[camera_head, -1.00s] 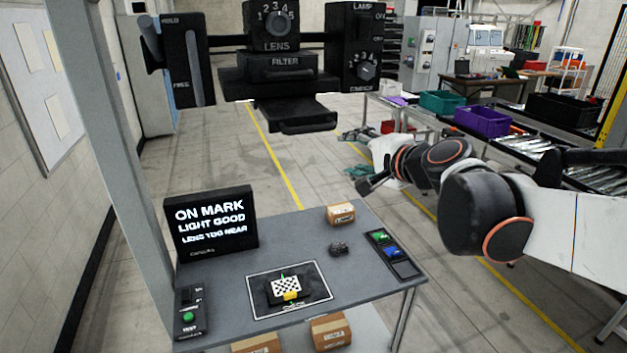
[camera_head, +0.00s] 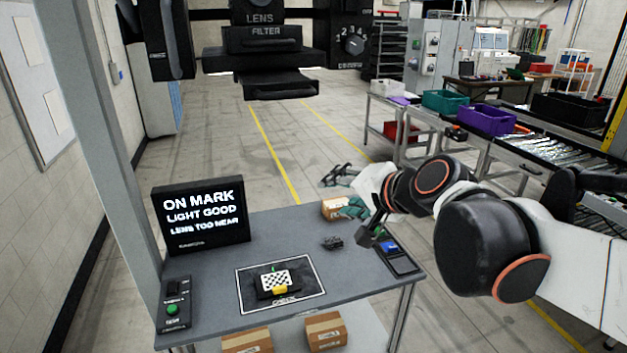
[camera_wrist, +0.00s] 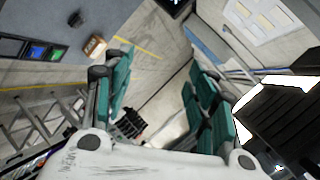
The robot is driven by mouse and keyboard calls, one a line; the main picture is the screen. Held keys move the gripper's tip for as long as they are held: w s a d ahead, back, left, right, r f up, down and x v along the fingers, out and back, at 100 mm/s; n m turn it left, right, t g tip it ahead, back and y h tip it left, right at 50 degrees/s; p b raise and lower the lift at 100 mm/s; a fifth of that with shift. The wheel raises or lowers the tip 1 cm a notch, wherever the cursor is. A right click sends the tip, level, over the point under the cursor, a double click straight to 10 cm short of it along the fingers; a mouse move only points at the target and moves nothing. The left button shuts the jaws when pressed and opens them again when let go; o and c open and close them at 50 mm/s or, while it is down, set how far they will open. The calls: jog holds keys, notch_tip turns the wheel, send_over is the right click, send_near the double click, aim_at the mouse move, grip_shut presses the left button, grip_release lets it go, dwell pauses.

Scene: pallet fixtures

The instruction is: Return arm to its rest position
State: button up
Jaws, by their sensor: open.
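My gripper (camera_head: 346,194) is in the middle right of the head view, past the bench's back right corner, and partly overlaps a cardboard box in the picture. In the wrist view my gripper (camera_wrist: 160,98) shows its teal-padded fingers spread wide apart, with nothing between them. My arm (camera_head: 440,190) is bent and reaches in from the right edge of the head view.
The grey bench (camera_head: 290,240) carries a screen (camera_head: 200,216), a checker target (camera_head: 276,279), a small dark part (camera_head: 332,243) and a tray (camera_head: 397,256). The camera fixture (camera_head: 270,60) hangs above. A conveyor with bins (camera_head: 487,119) stands behind at right. Open floor lies between.

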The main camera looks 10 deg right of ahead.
jog(key=s+d+f+n+g+h+b, duration=0.1)
jog(key=s+d+f+n+b, duration=0.1)
jog(key=s+f+b, duration=0.4)
jog(key=s+d+f+n+g+h+b, duration=0.1)
jog(key=s+f+b, duration=0.5)
jog(key=f, duration=0.8)
jog(key=s+d+f+n+g+h+b, duration=0.2)
jog(key=s+f+n+b, duration=0.3)
jog(key=f, duration=0.5)
jog(key=shift+s+d+f+h+b, duration=0.3)
jog(key=shift+s+b, duration=0.45)
jog(key=shift+b, duration=0.1)
